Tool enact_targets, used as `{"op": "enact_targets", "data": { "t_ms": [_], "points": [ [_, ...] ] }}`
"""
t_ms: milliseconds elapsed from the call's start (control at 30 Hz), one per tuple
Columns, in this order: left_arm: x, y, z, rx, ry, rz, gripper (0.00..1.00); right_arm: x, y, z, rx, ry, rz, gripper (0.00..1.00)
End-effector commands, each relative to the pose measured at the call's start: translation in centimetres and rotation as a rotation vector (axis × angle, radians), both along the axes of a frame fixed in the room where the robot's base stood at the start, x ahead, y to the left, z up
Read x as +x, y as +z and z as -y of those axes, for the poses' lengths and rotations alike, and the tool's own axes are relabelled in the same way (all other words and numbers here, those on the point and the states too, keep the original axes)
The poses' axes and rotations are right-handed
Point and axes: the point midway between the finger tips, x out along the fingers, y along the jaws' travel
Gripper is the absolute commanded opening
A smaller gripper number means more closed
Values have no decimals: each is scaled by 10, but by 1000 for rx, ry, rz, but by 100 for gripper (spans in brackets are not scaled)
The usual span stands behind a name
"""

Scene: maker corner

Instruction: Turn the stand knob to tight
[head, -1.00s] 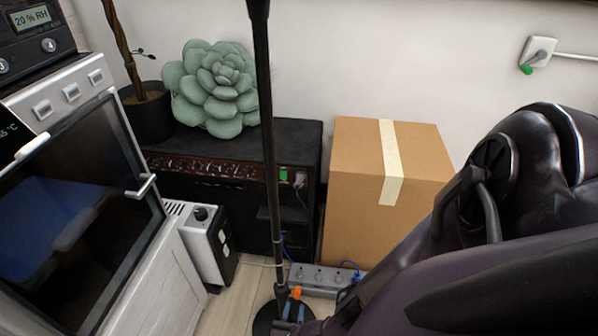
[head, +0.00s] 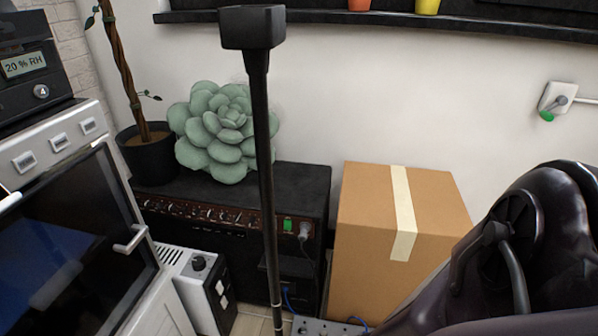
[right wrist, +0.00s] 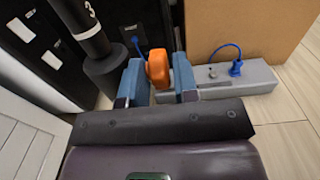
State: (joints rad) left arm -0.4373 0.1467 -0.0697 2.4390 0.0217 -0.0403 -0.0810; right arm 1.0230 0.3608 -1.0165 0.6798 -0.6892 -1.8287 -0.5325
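The stand is a tall black pole (head: 264,150) with a black block on top in the head view. Its lower part shows in the right wrist view as a black pole (right wrist: 85,25) with white marks and a thicker collar. The orange knob (right wrist: 158,67) is beside that collar. My right gripper (right wrist: 160,72) has its two blue fingers apart, one on each side of the knob. The left finger looks very near the knob and a gap shows at the right finger; contact is unclear. The knob is out of the head view. My left gripper is in neither view.
A grey power strip (right wrist: 225,80) with a blue plug lies right of the fingers. A cardboard box (head: 365,230) and a black amplifier (head: 300,190) with a plush succulent (head: 215,130) stand behind the pole. A white oven (head: 70,230) and a small heater (head: 200,285) are at left.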

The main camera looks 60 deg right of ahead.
Motion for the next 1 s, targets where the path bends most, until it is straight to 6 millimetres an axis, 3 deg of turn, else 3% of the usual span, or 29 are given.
{"op": "enact_targets", "data": {
  "t_ms": [333, 533, 1000],
  "points": [
    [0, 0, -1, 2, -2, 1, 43, 0, 0, -1, 0, 0, 0, 28],
    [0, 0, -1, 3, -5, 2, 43, 0, 0, -1, 0, 0, 0, 0],
    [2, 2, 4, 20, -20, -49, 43, 4, 8, 1, 94, -1, -31, 0]
  ]
}}
